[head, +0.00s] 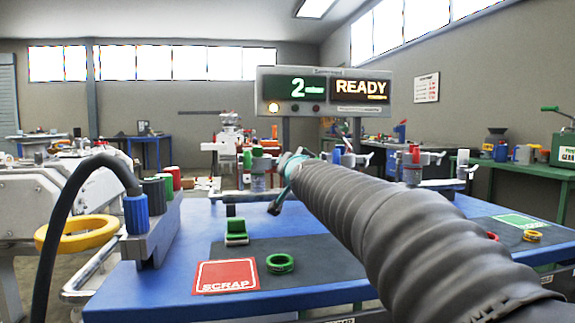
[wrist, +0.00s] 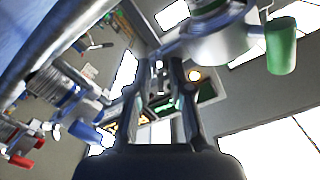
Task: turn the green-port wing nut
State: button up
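In the wrist view the green-port wing nut shows at the upper right as a grey metal collar (wrist: 215,40) with a green-tipped wing (wrist: 281,46). My gripper (wrist: 160,74) is open, with a gap between its two fingers. The fingers are below and left of the collar in that picture, and nothing shows between them. In the head view the green-topped port (head: 258,168) stands at the back of the blue table, just left of my gripper (head: 276,204). My arm hides part of that area. I cannot tell whether a finger touches the wing.
A blue-tipped wing (wrist: 85,132) and a red-tipped wing (wrist: 25,160) sit at the left of the wrist view. The display (head: 325,90) reads 2 and READY.

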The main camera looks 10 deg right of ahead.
jog(key=shift+o, duration=0.2)
jog(key=s, duration=0.7)
jog(key=shift+s, duration=0.3)
